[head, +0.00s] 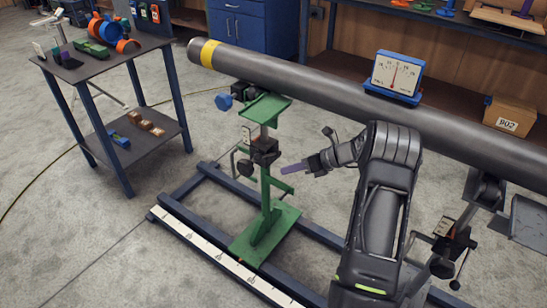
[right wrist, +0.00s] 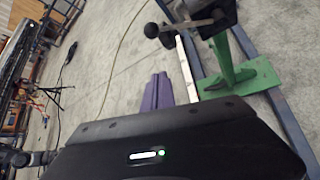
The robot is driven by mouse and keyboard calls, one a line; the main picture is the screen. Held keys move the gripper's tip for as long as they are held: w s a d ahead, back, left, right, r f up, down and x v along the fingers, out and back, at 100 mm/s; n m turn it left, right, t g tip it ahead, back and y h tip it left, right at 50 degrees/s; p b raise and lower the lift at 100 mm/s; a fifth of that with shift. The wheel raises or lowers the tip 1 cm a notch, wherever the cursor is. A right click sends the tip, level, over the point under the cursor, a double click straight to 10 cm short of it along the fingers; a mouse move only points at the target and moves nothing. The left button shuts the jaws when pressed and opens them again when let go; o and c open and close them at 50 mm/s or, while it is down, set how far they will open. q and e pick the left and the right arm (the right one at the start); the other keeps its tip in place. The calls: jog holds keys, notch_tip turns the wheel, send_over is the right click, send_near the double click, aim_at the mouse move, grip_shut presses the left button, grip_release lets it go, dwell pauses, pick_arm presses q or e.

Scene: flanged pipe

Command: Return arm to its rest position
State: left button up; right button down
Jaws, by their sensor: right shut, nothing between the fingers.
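My right arm reaches up from the bottom right of the head view, in front of the long grey pipe (head: 300,82). Its gripper (head: 286,170) points left toward the green pipe stand (head: 262,215), at about the height of the stand's clamp parts, and appears apart from it. The purple fingers are together and empty; they also show in the right wrist view (right wrist: 158,90). The green stand's base (right wrist: 240,76) is to their right there. My left gripper is not in view.
A dark blue floor frame (head: 190,222) with a white scale strip runs under the stand. A side table (head: 100,62) with parts stands at the left. A gauge (head: 396,74) sits on the pipe, with a cardboard box (head: 510,116) behind. The floor between table and frame is clear.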

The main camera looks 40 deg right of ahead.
dwell(0.3)
jog(key=s+f+n+g+h, duration=0.35)
jog(key=s+f+n, duration=0.3)
jog(key=f, duration=0.55)
jog(key=s+a+f+n+g+h+p, duration=0.1)
jog(key=s+a+f+n, duration=0.2)
jog(key=a+n, duration=0.2)
jog(key=s+a+f+n+g+p, duration=0.1)
jog(key=s+a+f+n+g, duration=0.1)
jog(key=a+f+n, duration=0.25)
pick_arm(q)
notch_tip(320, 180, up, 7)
jog(key=p, duration=0.5)
pick_arm(e)
jog(key=s+a+r+n, duration=0.2)
jog(key=s+a+n, duration=0.3)
jog(key=a, duration=0.6)
jog(key=s+a+r+n+g+y, duration=0.1)
jog(key=s+a+n, duration=0.4)
jog(key=a, duration=0.6)
jog(key=s+a+r+n+g+y, duration=0.1)
jog(key=s+a+r+n, duration=0.2)
jog(key=a, duration=0.9)
jog(key=s+n, duration=0.2)
jog(key=n, duration=0.2)
jog(key=shift+s+r, duration=0.15)
jog(key=shift+r, duration=0.15)
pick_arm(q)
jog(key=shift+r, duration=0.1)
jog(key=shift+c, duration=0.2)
